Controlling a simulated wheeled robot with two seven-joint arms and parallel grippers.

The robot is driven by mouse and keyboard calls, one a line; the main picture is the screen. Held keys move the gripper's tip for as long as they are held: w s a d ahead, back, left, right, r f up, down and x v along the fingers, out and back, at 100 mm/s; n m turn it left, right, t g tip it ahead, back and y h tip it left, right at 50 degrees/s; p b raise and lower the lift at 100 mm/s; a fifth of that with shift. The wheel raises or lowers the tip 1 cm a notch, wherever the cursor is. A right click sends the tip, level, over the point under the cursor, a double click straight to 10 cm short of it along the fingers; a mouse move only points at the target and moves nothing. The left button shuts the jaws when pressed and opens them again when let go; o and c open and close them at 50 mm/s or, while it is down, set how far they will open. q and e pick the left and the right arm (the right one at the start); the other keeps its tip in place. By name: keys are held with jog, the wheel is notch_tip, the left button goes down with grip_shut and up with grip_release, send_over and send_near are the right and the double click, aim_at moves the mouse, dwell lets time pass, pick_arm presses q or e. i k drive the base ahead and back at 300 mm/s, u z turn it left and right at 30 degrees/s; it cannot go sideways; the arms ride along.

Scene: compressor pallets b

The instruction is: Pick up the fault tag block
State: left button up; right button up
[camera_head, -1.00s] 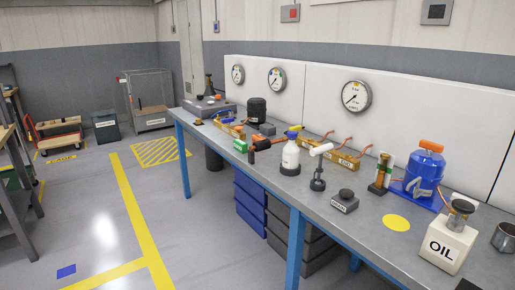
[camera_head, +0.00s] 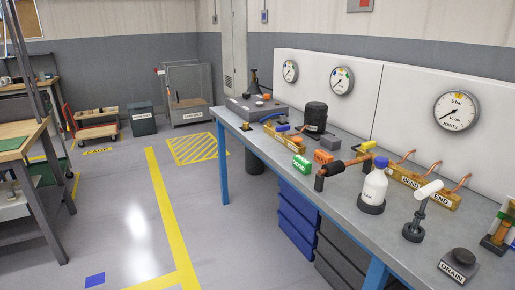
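Neither of my grippers is in view. I cannot tell for certain which thing is the fault tag block, as most labels are too small to read.
A white bottle (camera_head: 374,186), a white-topped stand (camera_head: 416,215) and a dark block marked DRAIN (camera_head: 459,264) stand on the bench. Brass fittings (camera_head: 408,182) lie behind. Blue drawers (camera_head: 297,215) are below. The floor left of the bench (camera_head: 125,215) is open.

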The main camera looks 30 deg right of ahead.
aim_at(320, 156)
jog(key=z, duration=0.2)
jog(key=i, duration=1.25)
jog(key=z, duration=0.65)
